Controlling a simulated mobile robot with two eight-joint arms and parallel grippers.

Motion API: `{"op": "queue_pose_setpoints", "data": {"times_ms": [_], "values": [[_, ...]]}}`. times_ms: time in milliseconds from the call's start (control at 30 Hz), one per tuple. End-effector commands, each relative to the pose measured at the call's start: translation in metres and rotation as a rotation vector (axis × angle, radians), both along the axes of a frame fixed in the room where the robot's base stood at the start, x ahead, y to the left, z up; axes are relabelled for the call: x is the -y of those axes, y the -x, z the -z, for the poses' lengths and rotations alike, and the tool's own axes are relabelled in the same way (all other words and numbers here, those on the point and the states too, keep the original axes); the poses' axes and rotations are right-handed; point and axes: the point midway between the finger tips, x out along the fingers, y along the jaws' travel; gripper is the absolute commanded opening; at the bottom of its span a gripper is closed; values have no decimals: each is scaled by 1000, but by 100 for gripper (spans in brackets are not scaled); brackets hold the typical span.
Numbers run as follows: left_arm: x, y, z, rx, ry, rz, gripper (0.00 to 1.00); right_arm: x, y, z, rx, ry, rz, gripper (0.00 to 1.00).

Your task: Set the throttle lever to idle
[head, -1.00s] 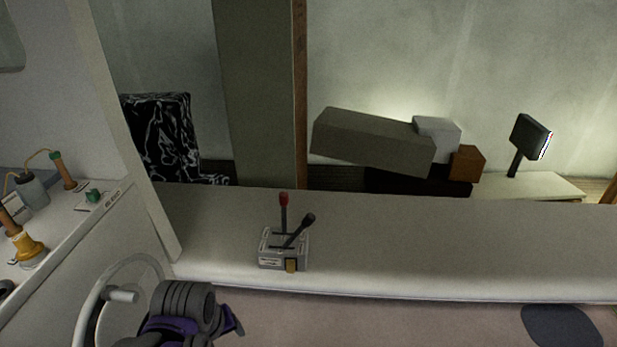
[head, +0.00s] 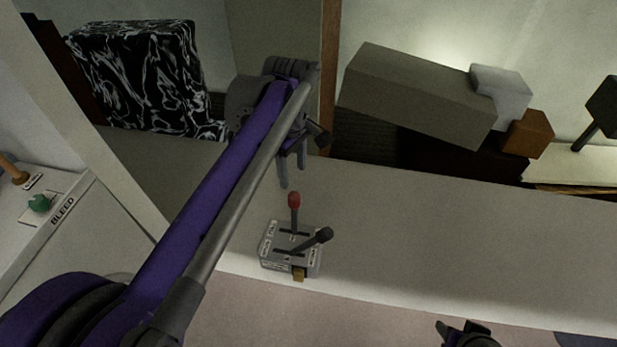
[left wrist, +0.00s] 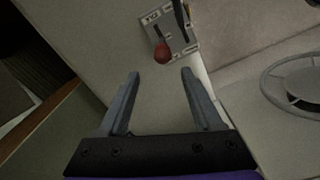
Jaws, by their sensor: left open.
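A grey throttle box (head: 291,249) sits on the white ledge. It has one lever with a red knob (head: 294,199) and one with a black knob (head: 324,235). The red lever stands nearly upright; the black one leans to the right. My left gripper (head: 292,178) is open and empty above the ledge, just behind the box. In the left wrist view the red knob (left wrist: 162,53) shows beyond and between the open fingertips (left wrist: 160,75), apart from them.
The white ledge (head: 450,225) is clear right of the box. A green knob (head: 39,203) on a panel marked BLEED is at the left. A steering wheel (left wrist: 295,85) shows in the left wrist view. Grey, white and brown boxes stand behind the ledge.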

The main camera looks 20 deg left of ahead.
Motion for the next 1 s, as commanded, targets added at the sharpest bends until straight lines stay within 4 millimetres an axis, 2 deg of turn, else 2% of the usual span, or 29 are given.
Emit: {"op": "queue_pose_setpoints", "data": {"times_ms": [167,600,800,1000], "values": [[0,0,13,-3,0,-7,67,0,1,2,-2,0,0,50],[0,0,91,-3,0,-5,67,0,4,9,-6,0,0,50],[0,1,106,-2,1,-5,67,0,4,10,-7,0,0,50],[0,1,108,-2,1,-5,67,0,4,10,-7,0,0,50]]}}
